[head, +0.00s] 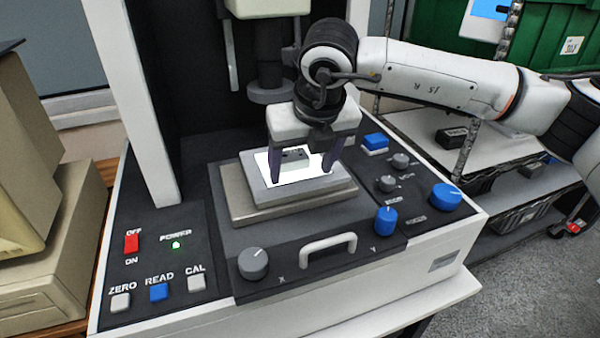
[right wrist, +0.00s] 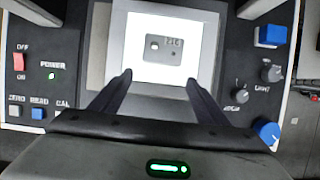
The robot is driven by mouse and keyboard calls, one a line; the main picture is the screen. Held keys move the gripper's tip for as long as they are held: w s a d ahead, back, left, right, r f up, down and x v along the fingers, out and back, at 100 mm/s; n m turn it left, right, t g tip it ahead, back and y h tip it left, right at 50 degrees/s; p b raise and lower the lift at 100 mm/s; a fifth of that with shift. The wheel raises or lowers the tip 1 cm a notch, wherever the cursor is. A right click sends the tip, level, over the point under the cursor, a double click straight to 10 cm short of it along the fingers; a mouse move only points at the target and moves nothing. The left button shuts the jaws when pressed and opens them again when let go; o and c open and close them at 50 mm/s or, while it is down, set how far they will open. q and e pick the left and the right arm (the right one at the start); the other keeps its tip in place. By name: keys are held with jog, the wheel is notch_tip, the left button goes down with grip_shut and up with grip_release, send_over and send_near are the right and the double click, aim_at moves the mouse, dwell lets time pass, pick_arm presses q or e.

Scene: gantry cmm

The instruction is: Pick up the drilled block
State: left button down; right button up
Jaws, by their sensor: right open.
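My left gripper is not seen.
The machine's column and probe head (head: 268,60) stand behind the stage. A handle (head: 328,246), knobs such as the blue one (head: 446,196), and buttons such as the red switch (head: 131,243) surround it. A beige computer (head: 25,170) is at left; a shelf (head: 425,150) is at right.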

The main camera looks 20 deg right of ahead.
grip_shut()
jog(key=shift+o, duration=1.4)
grip_release()
